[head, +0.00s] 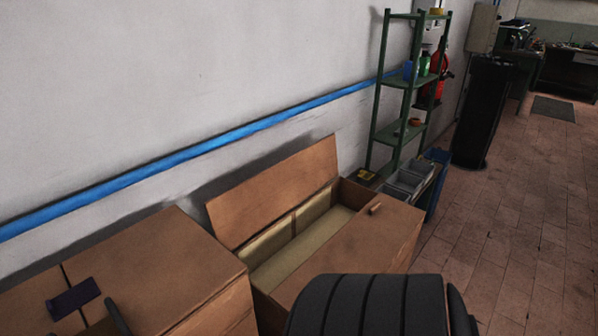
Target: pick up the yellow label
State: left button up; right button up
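A small dark item with a yellow face (367,175) lies just left of the grey bins, at the foot of the green shelf. It is too small to tell whether it is the yellow label. Another small yellow-orange thing (437,11) is on the top of the green shelf. Neither of my grippers can be made out in the head view. A black ribbed part, which seems to be mine, fills the bottom middle.
An open brown chest (398,222) stands against the wall with its lid raised. A closed brown box (150,262) with a dark block (73,298) on it is at left. Grey bins (408,180) and a green shelf (377,90) stand behind. Tiled floor (520,230) is clear at right.

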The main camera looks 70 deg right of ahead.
aim_at(366, 176)
jog(key=z, duration=2.85)
jog(key=u, duration=1.55)
jog(key=l+u, duration=0.1)
jog(key=l, duration=0.35)
jog(key=l+u, duration=0.1)
jog(key=l, duration=0.35)
jog(key=k+l+u, duration=0.1)
jog(key=l, duration=0.35)
jog(key=l+u, duration=0.1)
jog(key=l, duration=0.3)
jog(key=k+l+u, duration=0.1)
jog(key=l, duration=0.35)
jog(key=k+l+u, duration=0.1)
jog(key=l, duration=0.35)
jog(key=k+l+u, duration=0.1)
jog(key=l, duration=0.3)
jog(key=k+l+u, duration=0.1)
jog(key=l, duration=0.3)
